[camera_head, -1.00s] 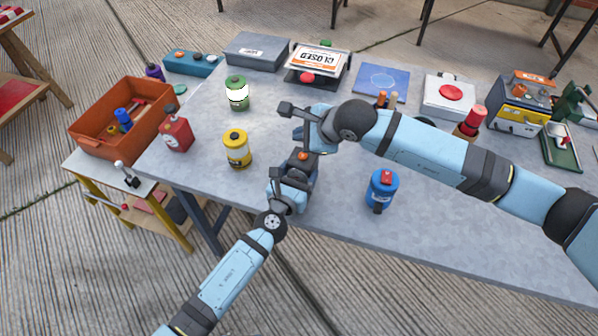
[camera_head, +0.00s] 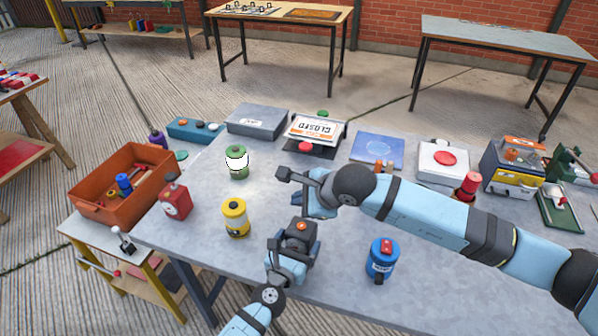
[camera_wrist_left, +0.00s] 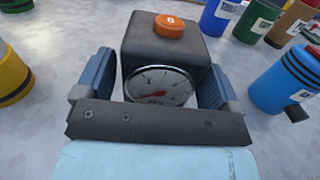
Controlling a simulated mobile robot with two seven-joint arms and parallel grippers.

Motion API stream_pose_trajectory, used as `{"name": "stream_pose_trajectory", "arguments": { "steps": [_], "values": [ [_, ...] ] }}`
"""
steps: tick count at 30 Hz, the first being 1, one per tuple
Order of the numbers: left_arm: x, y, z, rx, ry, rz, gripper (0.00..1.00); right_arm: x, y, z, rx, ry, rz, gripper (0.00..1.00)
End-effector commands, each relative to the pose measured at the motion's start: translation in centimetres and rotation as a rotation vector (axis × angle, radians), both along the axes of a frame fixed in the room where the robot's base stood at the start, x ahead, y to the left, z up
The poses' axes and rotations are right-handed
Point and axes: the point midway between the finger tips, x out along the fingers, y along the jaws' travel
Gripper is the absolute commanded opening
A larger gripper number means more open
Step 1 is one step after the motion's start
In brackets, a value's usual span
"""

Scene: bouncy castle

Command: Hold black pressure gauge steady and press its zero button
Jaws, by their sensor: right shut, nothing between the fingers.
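The black pressure gauge (camera_head: 300,235) stands near the table's front edge, with an orange button (camera_head: 302,226) on top. In the left wrist view its round white dial (camera_wrist_left: 158,86) with a red needle faces the camera, and the orange button (camera_wrist_left: 169,25) shows above it. My left gripper (camera_head: 292,244) is shut on the gauge, one blue finger along each side; it also shows in the left wrist view (camera_wrist_left: 155,88). My right gripper (camera_head: 297,198) is shut and empty, just behind and above the gauge in the head view, apart from the button.
A yellow canister (camera_head: 235,219) stands left of the gauge and a blue one (camera_head: 381,262) right of it. A red container (camera_head: 175,200), a green canister (camera_head: 237,163) and an orange bin (camera_head: 122,186) are farther left.

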Motion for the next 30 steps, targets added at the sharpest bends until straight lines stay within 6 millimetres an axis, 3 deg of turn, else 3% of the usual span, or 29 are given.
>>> {"name": "stream_pose_trajectory", "arguments": {
  "steps": [11,14,24,30],
  "values": [
    [-0.4,0.2,-0.1,0.000,0.001,0.000,1.00,0.0,0.0,0.0,0.000,0.000,0.000,0.00],
    [-1.6,0.7,-0.1,0.000,0.002,0.000,1.00,0.0,0.0,0.0,0.000,0.000,0.000,0.00],
    [-8.1,3.3,-0.1,0.001,0.001,-0.001,1.00,0.0,0.0,0.0,0.000,0.000,0.000,0.00],
    [-10.5,4.3,0.0,0.001,0.001,-0.001,1.00,0.0,0.0,0.0,0.000,0.000,0.000,0.00]
  ]
}}
